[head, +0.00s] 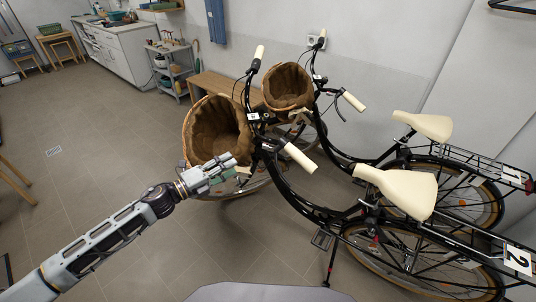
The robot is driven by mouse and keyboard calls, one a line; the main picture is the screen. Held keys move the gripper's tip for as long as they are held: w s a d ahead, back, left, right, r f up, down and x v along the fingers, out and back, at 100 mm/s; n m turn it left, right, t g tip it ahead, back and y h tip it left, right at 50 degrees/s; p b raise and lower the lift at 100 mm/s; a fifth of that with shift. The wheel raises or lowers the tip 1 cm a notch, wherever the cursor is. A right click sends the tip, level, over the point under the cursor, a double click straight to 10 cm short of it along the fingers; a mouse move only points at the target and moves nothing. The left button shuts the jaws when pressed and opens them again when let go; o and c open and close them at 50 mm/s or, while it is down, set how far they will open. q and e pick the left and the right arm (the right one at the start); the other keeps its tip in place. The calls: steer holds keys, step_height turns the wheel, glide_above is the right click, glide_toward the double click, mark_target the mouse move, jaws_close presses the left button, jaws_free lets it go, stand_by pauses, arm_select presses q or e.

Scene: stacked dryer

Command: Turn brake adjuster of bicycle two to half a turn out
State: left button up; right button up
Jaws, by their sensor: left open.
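Bicycle two (287,196) is the nearer of two black bicycles. It has a cream saddle (398,190), cream grips and a white plate marked 2 (517,259) at its rear. Its brown-lined wicker basket (216,130) is at the front. My left gripper (242,172) is open, in front of the basket's lower right edge in the picture and left of the near handlebar grip (300,158). I cannot tell whether it touches anything. The brake adjuster is too small to make out. My right gripper is out of view.
The second bicycle (423,126) stands close behind, by the wall. A wooden bench (212,85) is behind the baskets. A grey trolley (172,68) and a white counter (121,47) stand farther back. The tiled floor (110,165) at the left is mostly clear.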

arm_select(q)
steer(key=p, duration=0.2)
glide_toward(265, 146)
steer(key=shift+w+a+x, duration=0.2)
steer(key=shift+w+x, duration=0.05)
steer(key=shift+x, duration=1.35)
steer(key=x, duration=0.5)
steer(key=shift+f, duration=0.4)
steer(key=c, duration=0.4)
jaws_close()
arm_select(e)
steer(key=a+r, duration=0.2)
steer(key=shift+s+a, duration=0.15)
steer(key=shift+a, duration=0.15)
